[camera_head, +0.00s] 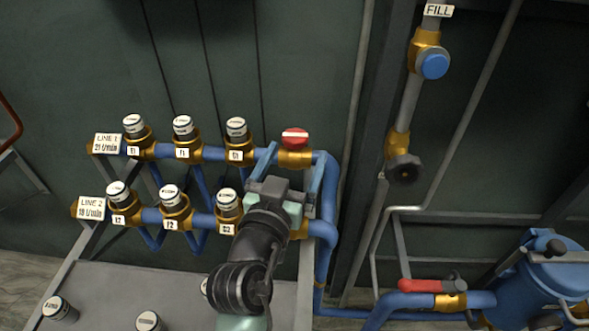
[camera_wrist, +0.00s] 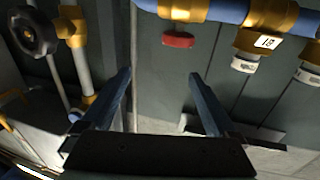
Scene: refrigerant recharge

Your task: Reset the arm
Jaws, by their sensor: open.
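My arm reaches up from the bottom of the head view, and my gripper (camera_head: 297,152) is open in front of the right end of the two blue pipe lines. Its two fingers are spread wide with nothing between them. The red round knob (camera_head: 295,135) on the upper line shows just beyond the fingertips. In the wrist view, my gripper (camera_wrist: 160,75) is open and empty, and the red knob (camera_wrist: 178,40) is beyond the fingers, apart from them. My arm and gripper hide the right part of the lower line.
Labelled canisters stand on the LINE 1 (camera_head: 107,144) and LINE 2 (camera_head: 91,208) pipes. Loose canisters (camera_head: 60,309) stand on the grey table (camera_head: 105,285). At right are the FILL pipe with a blue cap (camera_head: 433,66), a black handwheel (camera_head: 404,168), a red lever (camera_head: 420,286) and a blue tank (camera_head: 535,290).

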